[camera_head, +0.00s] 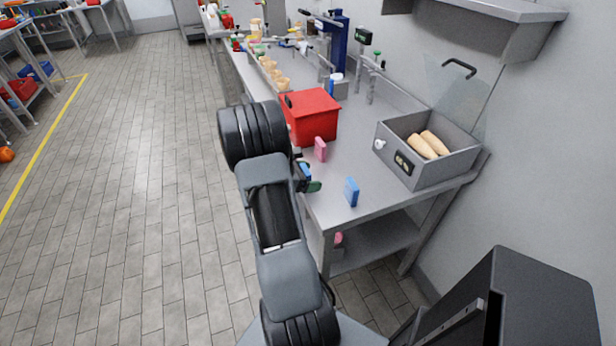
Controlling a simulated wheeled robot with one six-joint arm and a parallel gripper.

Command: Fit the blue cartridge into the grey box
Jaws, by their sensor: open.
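The blue cartridge (351,191) stands upright near the front edge of the grey table, apart from my gripper. The grey box (432,174) sits at the table's right side, with a clear lid with a black handle raised at its back. Two tan, cone-like things lie inside it. My gripper (312,178) is open at the table's left edge, left of the blue cartridge. My arm hides part of the gripper, and nothing shows between its fingers.
A pink cartridge (320,149) stands in front of a red box (313,117), close to my gripper. Clear tabletop lies between the blue cartridge and the grey box. Metal fixtures (371,80) and several tan cups line the table farther back. A wall borders the right.

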